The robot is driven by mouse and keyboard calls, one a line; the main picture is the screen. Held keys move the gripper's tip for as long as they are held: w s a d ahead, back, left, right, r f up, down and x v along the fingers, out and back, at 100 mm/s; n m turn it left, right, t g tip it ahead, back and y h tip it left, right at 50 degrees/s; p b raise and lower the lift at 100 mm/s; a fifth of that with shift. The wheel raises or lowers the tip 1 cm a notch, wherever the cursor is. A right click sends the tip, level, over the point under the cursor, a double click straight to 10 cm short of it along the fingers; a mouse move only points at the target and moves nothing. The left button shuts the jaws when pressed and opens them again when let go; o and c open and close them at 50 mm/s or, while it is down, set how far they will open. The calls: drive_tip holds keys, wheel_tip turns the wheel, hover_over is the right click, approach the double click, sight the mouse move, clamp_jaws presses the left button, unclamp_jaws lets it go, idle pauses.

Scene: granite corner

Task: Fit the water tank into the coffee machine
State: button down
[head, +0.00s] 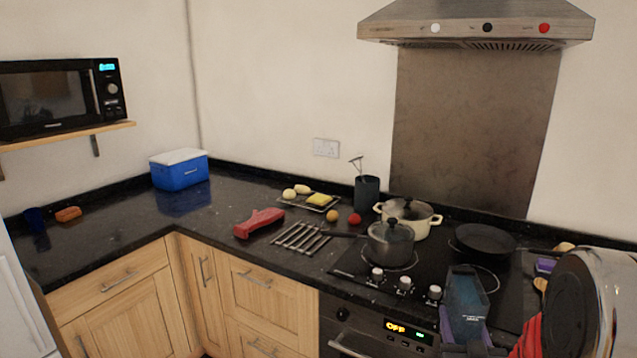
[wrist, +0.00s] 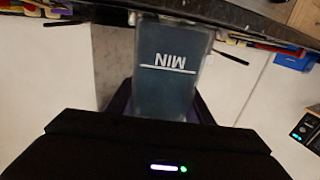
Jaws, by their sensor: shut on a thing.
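The water tank (head: 466,290) is a clear, blue-grey box. It stands upright in my gripper (head: 466,328), in front of the hob's right part in the head view. My gripper's purple fingers are shut on its sides. In the wrist view the tank (wrist: 168,70) fills the space between the fingers of my gripper (wrist: 163,102), and its MIN mark reads upside down. I cannot make out a coffee machine for certain in either view. A shiny chrome appliance (head: 592,290) is cut off at the right edge of the head view, and I cannot tell what it is.
The black hob (head: 350,262) holds a grey saucepan (head: 390,246), a cream pot (head: 415,222) and a black frying pan (head: 484,239). A red striped cloth (head: 530,338) lies beside the chrome appliance. The left counter has free room before the blue cool box (head: 180,172).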

drive_tip(key=w+a+f+n+y, duration=0.1)
drive_tip(key=w+a, duration=0.2)
drive_tip(key=a, duration=0.5)
drive_tip(key=w+a+f+n+y, duration=0.1)
drive_tip(key=w+a+f+y, duration=0.1)
drive_tip(key=a, duration=0.6)
drive_tip(key=shift+w+a+f, duration=0.2)
drive_tip(key=shift+w+f, duration=0.1)
drive_tip(key=shift+w, duration=0.3)
drive_tip(key=shift+r, duration=0.1)
drive_tip(key=s+f, duration=0.5)
drive_tip(key=f, duration=0.1)
drive_tip(key=shift+f, duration=0.25)
drive_tip(key=shift+d, duration=0.1)
